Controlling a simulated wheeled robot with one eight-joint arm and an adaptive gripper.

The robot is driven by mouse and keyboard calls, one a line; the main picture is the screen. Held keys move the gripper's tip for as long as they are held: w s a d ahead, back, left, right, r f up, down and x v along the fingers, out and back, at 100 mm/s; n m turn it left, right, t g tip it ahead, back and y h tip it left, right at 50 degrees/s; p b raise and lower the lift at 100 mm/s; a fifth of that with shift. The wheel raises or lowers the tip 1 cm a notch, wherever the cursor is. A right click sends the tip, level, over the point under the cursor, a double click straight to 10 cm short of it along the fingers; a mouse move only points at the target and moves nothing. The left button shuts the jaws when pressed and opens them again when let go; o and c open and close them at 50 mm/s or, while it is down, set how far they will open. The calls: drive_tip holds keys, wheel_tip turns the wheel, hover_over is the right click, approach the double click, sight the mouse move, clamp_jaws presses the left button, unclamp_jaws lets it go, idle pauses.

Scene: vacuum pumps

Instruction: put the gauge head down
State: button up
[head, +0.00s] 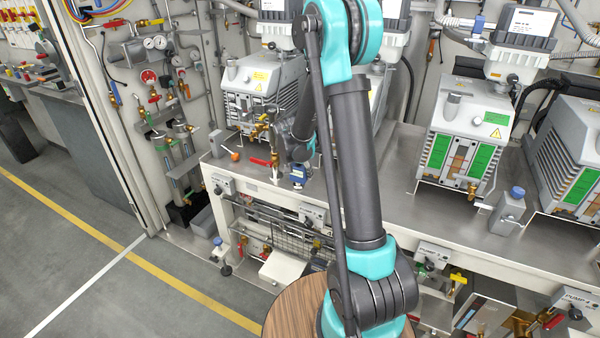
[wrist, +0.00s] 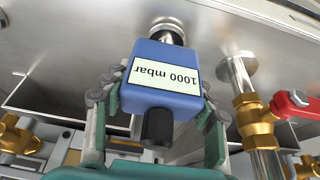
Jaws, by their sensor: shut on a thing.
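The gauge head is a blue block with a white label reading "1000 mbar", upside down in the wrist view (wrist: 166,72). It has a black plug on its near end and a round metal flange on its far end. My gripper (wrist: 160,105) is shut on it, with a finger on each side. The flange is close to a bare metal surface; I cannot tell whether it touches. In the head view the gauge head (head: 298,175) is small and blue at the front edge of the metal bench (head: 385,185), and my arm partly hides the gripper there.
A brass valve with a red handle (wrist: 295,103) stands close to the right of my gripper in the wrist view. Brass fittings (wrist: 18,138) show at left. Grey vacuum pumps (head: 462,145) stand on the bench. A round wooden top (head: 290,312) is below my arm.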

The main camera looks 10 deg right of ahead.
drive_tip(key=shift+f, duration=0.2)
drive_tip(key=o, duration=1.5)
drive_tip(key=v, duration=1.2)
clamp_jaws()
idle(0.8)
drive_tip(key=v, duration=1.2)
idle(0.9)
